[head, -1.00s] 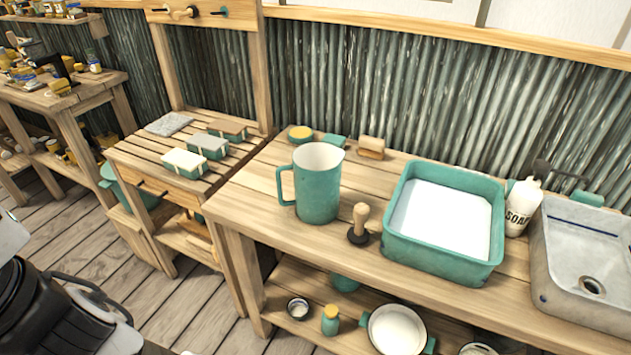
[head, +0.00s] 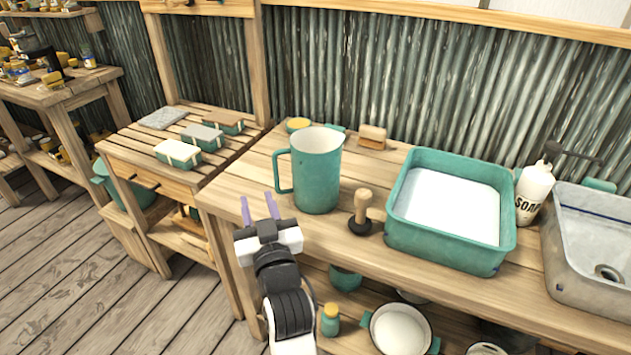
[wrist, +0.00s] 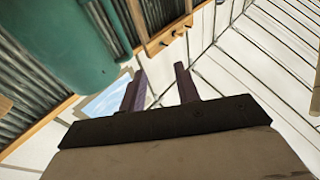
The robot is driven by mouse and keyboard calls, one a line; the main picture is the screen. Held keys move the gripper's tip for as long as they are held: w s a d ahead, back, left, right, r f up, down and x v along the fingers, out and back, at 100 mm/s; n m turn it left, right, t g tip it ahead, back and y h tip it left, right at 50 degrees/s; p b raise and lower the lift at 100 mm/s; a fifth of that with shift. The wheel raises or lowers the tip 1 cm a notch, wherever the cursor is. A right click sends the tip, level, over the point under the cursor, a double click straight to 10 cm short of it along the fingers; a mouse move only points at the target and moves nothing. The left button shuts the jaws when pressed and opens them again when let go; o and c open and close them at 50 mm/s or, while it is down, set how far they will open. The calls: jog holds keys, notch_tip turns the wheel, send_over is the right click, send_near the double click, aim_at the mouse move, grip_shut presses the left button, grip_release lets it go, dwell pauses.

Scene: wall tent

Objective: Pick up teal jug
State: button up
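The teal jug (head: 318,178) stands upright on the wooden counter, its white inside showing at the top and its handle on the left side. My gripper (head: 258,207) is at the counter's front edge, to the left of and in front of the jug. Its two purple fingers are apart with nothing between them. In the wrist view the fingers (wrist: 160,88) also show spread and empty. The jug's teal side (wrist: 72,40) fills the upper left there, beside the fingers and not between them.
A wooden-handled stamp (head: 361,212) stands just right of the jug. A teal basin (head: 445,244), a soap bottle (head: 532,194) and a sink (head: 590,270) are further right. A brush (head: 372,137) and a yellow-topped tin (head: 298,125) lie behind the jug. A slatted side table (head: 150,140) stands left.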

jog(key=g+h, duration=0.1)
jog(key=h, duration=0.1)
send_near(277, 187)
jog(key=s, duration=0.3)
jog(key=m, duration=0.1)
jog(key=shift+g, duration=0.3)
jog(key=x, duration=0.7)
jog(key=shift+w+d+r, duration=0.1)
jog(key=shift+w+d, duration=0.05)
jog(key=shift+w, duration=0.3)
jog(key=shift+p+x, duration=0.8)
jog(key=shift+x, duration=2.1)
jog(key=shift+d, duration=0.2)
grip_shut()
jog(key=shift+r, duration=0.15)
